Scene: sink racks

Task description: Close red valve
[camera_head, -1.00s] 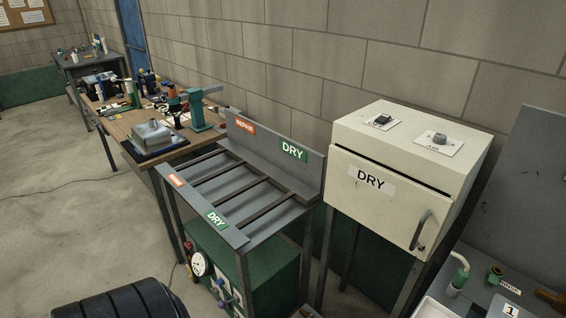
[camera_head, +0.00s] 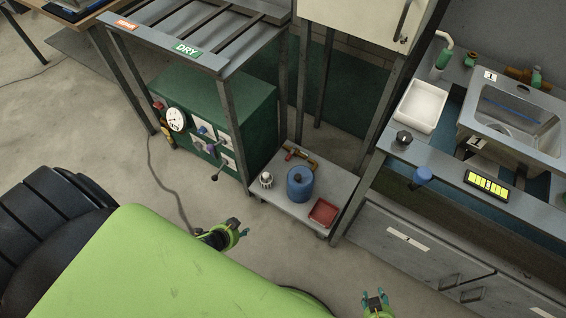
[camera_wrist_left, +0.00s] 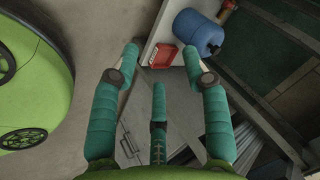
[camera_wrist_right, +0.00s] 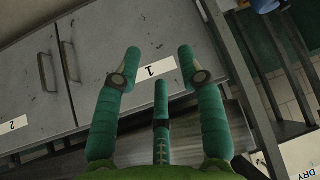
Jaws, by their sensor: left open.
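Two small red parts could be the red valve. One is a red knob (camera_head: 157,105) at the left front edge of the green unit, beside a round white gauge (camera_head: 175,119). The other is a red-ended brass fitting (camera_head: 299,156) lying on the low grey platform; I cannot tell which is meant. My left gripper (camera_head: 238,230) is open and empty in front of the platform, apart from both. The left wrist view shows its spread fingers (camera_wrist_left: 155,65). My right gripper (camera_head: 375,296) is open and empty, low by the grey cabinet, with spread fingers in its wrist view (camera_wrist_right: 158,65).
The platform (camera_head: 335,190) also holds a blue canister (camera_head: 300,183), a red tray (camera_head: 323,211) and a small white cup (camera_head: 266,180). A sink counter (camera_head: 440,160) stands at right. A cable (camera_head: 165,185) crosses the floor.

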